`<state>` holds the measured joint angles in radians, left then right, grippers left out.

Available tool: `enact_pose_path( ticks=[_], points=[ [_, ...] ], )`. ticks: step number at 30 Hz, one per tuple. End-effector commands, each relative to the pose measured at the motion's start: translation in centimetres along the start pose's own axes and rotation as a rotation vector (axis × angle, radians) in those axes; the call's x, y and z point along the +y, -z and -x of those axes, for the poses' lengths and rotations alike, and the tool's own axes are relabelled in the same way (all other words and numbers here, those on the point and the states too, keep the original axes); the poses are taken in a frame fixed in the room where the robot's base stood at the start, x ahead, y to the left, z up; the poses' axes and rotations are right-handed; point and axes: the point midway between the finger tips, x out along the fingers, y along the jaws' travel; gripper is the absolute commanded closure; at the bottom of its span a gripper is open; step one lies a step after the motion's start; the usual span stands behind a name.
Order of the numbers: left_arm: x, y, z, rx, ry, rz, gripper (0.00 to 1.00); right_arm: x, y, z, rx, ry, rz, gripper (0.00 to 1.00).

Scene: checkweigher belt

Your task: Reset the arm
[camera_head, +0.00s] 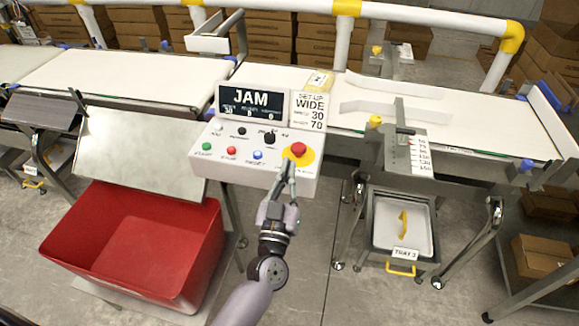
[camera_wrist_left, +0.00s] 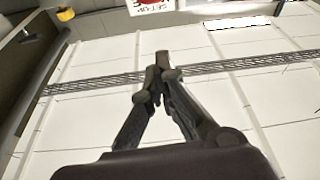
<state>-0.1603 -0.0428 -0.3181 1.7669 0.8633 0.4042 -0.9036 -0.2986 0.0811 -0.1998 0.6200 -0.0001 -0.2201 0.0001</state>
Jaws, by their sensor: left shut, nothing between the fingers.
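A control box (camera_head: 262,160) stands at the belt's front edge. Its display (camera_head: 250,98) reads JAM. Its face carries a green button (camera_head: 206,146), a red button (camera_head: 231,150), a blue button (camera_head: 257,155) labelled RESET, black knobs (camera_head: 270,138) and a red mushroom button (camera_head: 298,149) on yellow. My left gripper (camera_head: 289,172) is shut and empty, just below the mushroom button at the box's front right; contact cannot be told. In the left wrist view its fingertips (camera_wrist_left: 163,66) meet. My right gripper is not in view.
White angled guides (camera_head: 395,92) lie over the belt at right. A SET-UP card (camera_head: 310,108) stands beside the display.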

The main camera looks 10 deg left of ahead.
Motion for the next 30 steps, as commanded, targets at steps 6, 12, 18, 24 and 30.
enact_pose_path(
  ticks=[6,12,18,24,30],
  points=[
    [0.0,0.0,0.0,0.001,0.000,-0.001,1.00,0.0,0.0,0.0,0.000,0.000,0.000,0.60],
    [0.1,-1.0,0.2,-0.019,-0.010,-0.008,1.00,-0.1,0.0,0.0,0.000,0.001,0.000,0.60],
    [0.4,-10.4,3.6,-0.221,-0.098,-0.059,1.00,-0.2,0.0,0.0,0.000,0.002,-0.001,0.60],
    [-0.9,-23.3,12.1,-0.551,-0.194,-0.108,1.00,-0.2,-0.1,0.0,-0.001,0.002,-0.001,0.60],
    [-4.2,-33.1,23.5,-0.890,-0.238,-0.143,1.00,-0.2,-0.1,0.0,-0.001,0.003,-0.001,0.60]
  ],
)
